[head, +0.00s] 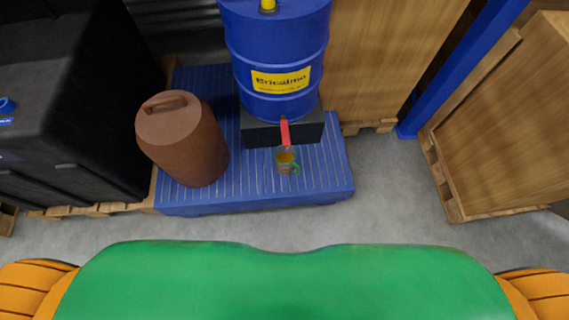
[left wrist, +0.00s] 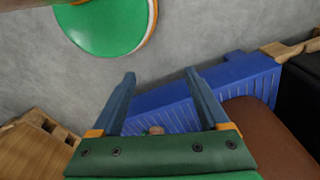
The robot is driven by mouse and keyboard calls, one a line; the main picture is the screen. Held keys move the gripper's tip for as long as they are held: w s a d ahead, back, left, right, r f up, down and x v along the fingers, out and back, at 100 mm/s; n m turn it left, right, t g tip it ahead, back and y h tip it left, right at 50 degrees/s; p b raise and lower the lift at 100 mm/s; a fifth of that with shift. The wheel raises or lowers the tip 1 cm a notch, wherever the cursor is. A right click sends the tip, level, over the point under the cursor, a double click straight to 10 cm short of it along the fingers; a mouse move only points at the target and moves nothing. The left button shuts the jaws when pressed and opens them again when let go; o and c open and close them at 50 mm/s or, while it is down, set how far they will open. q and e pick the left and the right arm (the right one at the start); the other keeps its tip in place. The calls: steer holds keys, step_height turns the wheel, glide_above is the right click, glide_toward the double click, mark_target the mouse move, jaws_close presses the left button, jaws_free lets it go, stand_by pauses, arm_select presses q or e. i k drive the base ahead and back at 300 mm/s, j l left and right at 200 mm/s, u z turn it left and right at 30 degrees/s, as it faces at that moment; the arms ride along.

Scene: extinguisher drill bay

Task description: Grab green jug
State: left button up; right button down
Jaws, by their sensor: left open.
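The green jug (head: 287,166) is a small greenish vessel with an orange-brown inside and a handle on its right side. It stands upright on the ribbed blue platform (head: 322,180), just below the red tap of the blue drum. My left gripper (left wrist: 160,76) shows only in the left wrist view, its two fingers wide apart with nothing between the tips. A small brownish round thing (left wrist: 156,131) shows low between the fingers, mostly hidden by the gripper body; I cannot tell if it is the jug. My right gripper is in neither view.
The blue drum (head: 272,45) with a yellow label rests on a black block (head: 262,132). A brown lidded container (head: 185,145) stands left of the jug; it also shows in the left wrist view (left wrist: 265,135). Wooden crates (head: 505,120) stand right. Grey floor (head: 385,195) is clear in front.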

mark_target(284, 159)
steer(key=i+l, duration=0.15)
steer(key=l, duration=0.25)
steer(key=i+l+u, duration=0.15)
steer(key=l, duration=0.65)
steer(key=i+l+u, duration=0.15)
steer(key=l, duration=0.3)
steer(key=i+l, duration=0.1)
steer(key=l, duration=0.35)
steer(key=j+u, duration=0.05)
